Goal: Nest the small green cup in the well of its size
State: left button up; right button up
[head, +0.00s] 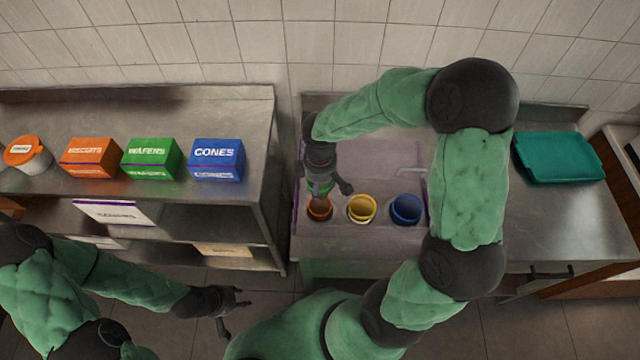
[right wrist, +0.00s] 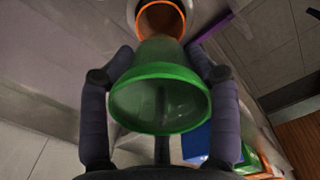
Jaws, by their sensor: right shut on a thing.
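The small green cup (head: 317,187) is in my right gripper (head: 325,187). In the right wrist view the green cup (right wrist: 160,105) sits between the two fingers (right wrist: 162,98), its wide mouth toward the camera and its narrow end toward the orange ring. The orange well or cup (head: 320,209) is just below it; it also shows in the right wrist view (right wrist: 160,19). I cannot tell whether they touch. A yellow one (head: 362,209) and a blue one (head: 406,209) stand in a row to its right. My left gripper (head: 233,312) is open and empty, low over the floor.
The wells are in a metal counter (head: 495,265) behind a clear purple-edged guard. A teal tray (head: 558,157) lies at the right. On the left shelf stand an orange-lidded tub (head: 27,153), orange box (head: 90,158), green box (head: 151,158) and blue box (head: 216,160).

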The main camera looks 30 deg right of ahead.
aim_at(320, 203)
jog(key=shift+f+b, duration=1.35)
jog(key=shift+f, duration=0.35)
jog(key=shift+f, duration=0.1)
jog(key=shift+f+b, duration=2.95)
jog(key=shift+f, duration=0.55)
jog(key=o, duration=1)
